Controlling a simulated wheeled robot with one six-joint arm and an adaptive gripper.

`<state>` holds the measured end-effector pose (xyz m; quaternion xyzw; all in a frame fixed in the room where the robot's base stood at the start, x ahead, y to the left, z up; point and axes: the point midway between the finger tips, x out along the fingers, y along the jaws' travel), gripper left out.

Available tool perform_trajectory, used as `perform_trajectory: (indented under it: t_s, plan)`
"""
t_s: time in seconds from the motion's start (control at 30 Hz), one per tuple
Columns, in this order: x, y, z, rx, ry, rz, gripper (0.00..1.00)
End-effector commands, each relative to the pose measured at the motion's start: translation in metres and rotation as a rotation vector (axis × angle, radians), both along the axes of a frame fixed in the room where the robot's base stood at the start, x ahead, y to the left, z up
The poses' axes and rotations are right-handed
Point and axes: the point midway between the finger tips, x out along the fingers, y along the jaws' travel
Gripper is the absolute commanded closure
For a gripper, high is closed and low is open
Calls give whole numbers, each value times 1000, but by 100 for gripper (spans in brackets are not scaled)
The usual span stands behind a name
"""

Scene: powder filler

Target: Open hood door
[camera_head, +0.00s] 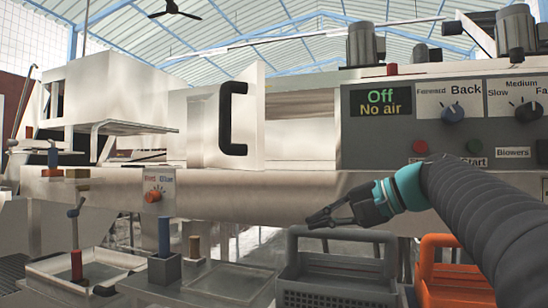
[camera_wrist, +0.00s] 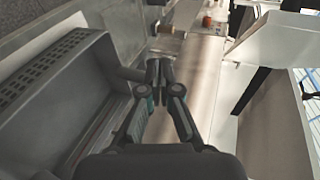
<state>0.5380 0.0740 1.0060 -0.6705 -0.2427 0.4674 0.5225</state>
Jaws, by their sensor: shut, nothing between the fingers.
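The hood door (camera_head: 205,130) is a pale panel on the front of the long machine, with a black C-shaped handle (camera_head: 226,118). Its right edge appears to stand out at an angle, beside a recessed pale section (camera_head: 300,125). My gripper (camera_head: 312,217) is below and to the right of the handle, in front of the machine's lower edge and apart from the handle. In the wrist view my gripper (camera_wrist: 159,70) has its fingertips together with nothing between them. I cannot make out the handle in the wrist view.
A grey crate (camera_head: 335,290) and an orange crate (camera_head: 455,295) stand below my arm. The grey crate (camera_wrist: 60,85) also fills the wrist view's left. A control panel (camera_head: 430,115) reads "Off, No air".

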Motion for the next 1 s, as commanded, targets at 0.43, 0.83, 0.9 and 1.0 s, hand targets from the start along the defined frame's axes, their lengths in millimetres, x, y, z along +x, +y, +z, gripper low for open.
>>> perform_trajectory:
  t_s: [0.43, 0.83, 0.9, 1.0]
  plan:
    - [38, -39, 134, 351, -125, 197, 100]
    - [51, 8, 136, 361, -130, 210, 100]
    - [54, 21, 136, 362, -130, 210, 100]
    - [60, 39, 136, 361, -130, 209, 100]
